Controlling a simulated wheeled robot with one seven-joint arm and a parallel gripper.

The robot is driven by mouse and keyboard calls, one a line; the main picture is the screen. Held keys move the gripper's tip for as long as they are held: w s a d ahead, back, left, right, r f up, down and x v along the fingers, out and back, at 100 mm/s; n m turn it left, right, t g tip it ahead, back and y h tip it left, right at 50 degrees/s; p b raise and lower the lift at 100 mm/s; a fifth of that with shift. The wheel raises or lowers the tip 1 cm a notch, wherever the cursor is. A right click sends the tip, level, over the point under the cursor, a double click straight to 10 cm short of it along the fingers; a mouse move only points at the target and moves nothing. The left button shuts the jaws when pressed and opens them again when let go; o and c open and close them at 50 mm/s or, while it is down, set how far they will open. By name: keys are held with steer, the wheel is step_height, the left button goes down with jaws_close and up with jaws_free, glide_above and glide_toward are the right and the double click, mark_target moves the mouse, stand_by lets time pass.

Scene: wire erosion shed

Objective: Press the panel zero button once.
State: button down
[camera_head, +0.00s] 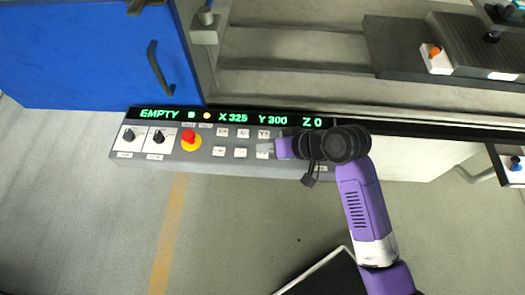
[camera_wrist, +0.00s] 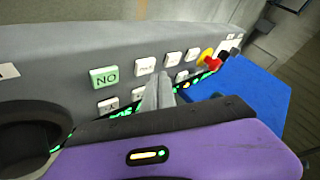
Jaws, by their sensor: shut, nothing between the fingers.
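The grey control panel (camera_head: 205,154) carries two rows of small white buttons. I cannot read which one is the zero button. My gripper (camera_head: 262,149) is at the right part of these rows, its closed fingertips over or beside a lower button and hiding part of the group. In the wrist view my gripper (camera_wrist: 159,80) has its pale fingers together, pointing at the panel face among the white buttons. An upper white button (camera_wrist: 146,66) shows just left of the tips. I cannot tell whether the tips touch the panel. A green button (camera_wrist: 104,77) sits farther left.
The display strip (camera_head: 230,117) reads EMPTY, X 325, Y 300, Z 0. A red emergency stop (camera_head: 188,136) on a yellow base and two black knobs (camera_head: 158,137) are left of the buttons. A blue door (camera_head: 80,50) stands behind. Floor (camera_head: 90,220) in front is open.

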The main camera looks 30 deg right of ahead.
mark_target(266, 155)
steer(key=shift+r+p, duration=2.55)
steer(key=shift+p, duration=0.05)
steer(key=shift+w+d+r, duration=0.15)
steer(key=shift+w, duration=0.15)
steer(key=w+d+r+m+t+h, duration=0.1)
steer(key=w+d+r+t+h, duration=0.2)
steer(key=d+r+t, duration=0.1)
steer(key=s+d+r+t+h, duration=0.2)
steer(key=s, duration=0.3)
steer(key=s+a+r+n+b, duration=0.1)
steer(key=s+a+n+b, duration=0.1)
steer(key=s, duration=1)
steer(key=s+a+r+n+b, duration=0.1)
steer(key=s+a, duration=0.3)
steer(key=s, duration=0.9)
steer(key=shift+s+a+r+n+t+b, duration=0.3)
steer(key=shift+a+r+n+t+b, duration=0.1)
steer(key=shift+n, duration=0.1)
